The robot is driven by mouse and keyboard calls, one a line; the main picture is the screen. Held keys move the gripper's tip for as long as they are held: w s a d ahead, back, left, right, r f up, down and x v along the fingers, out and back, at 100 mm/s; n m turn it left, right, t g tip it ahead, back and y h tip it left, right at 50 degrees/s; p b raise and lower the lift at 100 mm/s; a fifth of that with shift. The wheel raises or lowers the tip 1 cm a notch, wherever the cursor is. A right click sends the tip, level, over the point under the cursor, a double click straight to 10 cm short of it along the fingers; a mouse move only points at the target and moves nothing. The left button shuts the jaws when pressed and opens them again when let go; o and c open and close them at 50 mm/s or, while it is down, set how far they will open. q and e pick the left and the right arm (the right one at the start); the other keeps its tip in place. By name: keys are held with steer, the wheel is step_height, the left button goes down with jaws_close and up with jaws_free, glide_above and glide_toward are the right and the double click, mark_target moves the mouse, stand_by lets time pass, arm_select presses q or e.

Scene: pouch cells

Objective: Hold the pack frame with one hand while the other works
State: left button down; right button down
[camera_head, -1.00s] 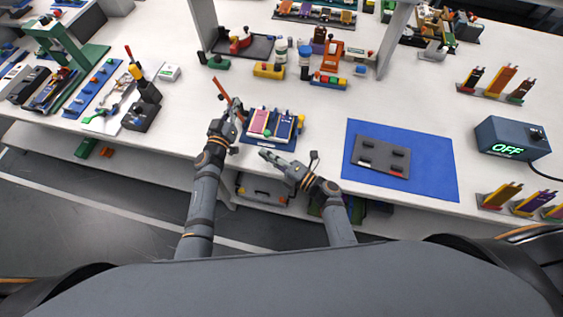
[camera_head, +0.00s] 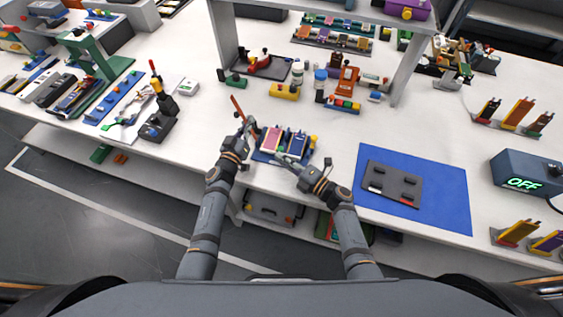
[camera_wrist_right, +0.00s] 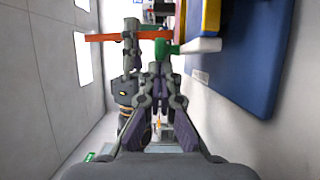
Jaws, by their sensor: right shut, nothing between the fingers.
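The pack frame (camera_head: 263,158) is a blue tray holding pink and dark blue cells, near the table's front edge. Its blue side also fills the upper right of the right wrist view (camera_wrist_right: 262,60). My left gripper (camera_head: 246,132) is at the tray's left side. An orange stick (camera_head: 237,107) passes through its fingers, which appear shut on it; the stick crosses the right wrist view too (camera_wrist_right: 105,38). My right gripper (camera_head: 281,160) is shut and empty at the tray's front edge. I cannot tell whether it touches the tray.
A blue mat (camera_head: 440,197) with a dark plate (camera_head: 391,184) lies to the right. A box reading OFF (camera_head: 525,172) stands beyond it. Bottles and small coloured parts stand behind the tray, under a shelf. A black tool holder (camera_head: 158,124) stands to the left.

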steer(key=s, duration=0.2)
steer(key=s+a, duration=0.1)
steer(key=s, duration=0.1)
steer(key=shift+s+f, duration=0.15)
steer(key=shift+s, duration=0.1)
steer(key=v, duration=0.9)
steer(key=shift+w, duration=0.1)
arm_select(q)
steer(key=c, duration=1.4)
jaws_free()
steer(key=shift+c, duration=0.2)
